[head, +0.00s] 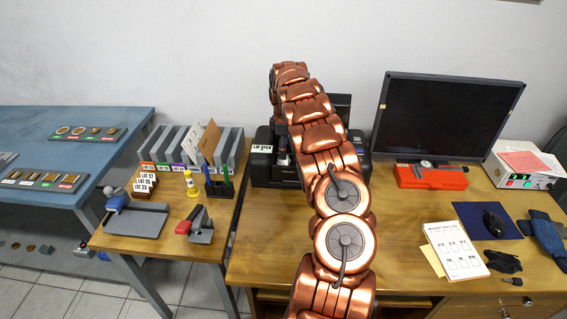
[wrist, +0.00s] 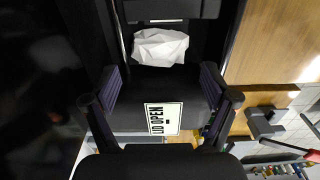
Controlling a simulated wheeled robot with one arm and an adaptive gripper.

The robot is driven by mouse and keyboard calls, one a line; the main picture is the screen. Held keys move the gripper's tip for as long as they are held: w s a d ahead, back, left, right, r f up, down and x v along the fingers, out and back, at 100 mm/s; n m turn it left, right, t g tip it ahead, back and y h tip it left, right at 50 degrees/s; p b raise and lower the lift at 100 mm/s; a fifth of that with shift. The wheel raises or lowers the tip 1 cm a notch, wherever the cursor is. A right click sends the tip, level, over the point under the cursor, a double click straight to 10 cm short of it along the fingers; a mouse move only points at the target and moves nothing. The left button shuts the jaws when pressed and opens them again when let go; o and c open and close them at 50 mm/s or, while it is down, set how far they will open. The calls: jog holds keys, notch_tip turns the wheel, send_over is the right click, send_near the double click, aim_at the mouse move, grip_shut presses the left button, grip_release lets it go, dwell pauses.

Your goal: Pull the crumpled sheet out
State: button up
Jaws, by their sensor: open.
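The crumpled sheet (wrist: 160,47) is white and sits in a dark opening of the black printer in the wrist view. Its upper edge lies close to a black bar across the opening. My gripper (wrist: 160,74) is open, with one finger on each side of the picture. The sheet shows between and beyond the fingertips, and nothing is between the fingers. In the head view the printer (head: 262,168) stands on the wooden desk against the wall. There my arm covers its middle and hides the sheet and my gripper.
A "LID OPEN" label (wrist: 163,118) is on the printer. A monitor (head: 449,115) and a red case with a caliper (head: 431,177) stand to the printer's right. A side table at left holds a file rack (head: 232,148) and a pen holder (head: 218,187). The desk's front left is fairly clear.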

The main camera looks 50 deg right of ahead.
jog(key=shift+f+b, duration=0.6)
jog(key=shift+f, duration=1.75)
jog(key=c, duration=0.5)
notch_tip(320, 180, up, 10)
jog(key=shift+r, duration=0.1)
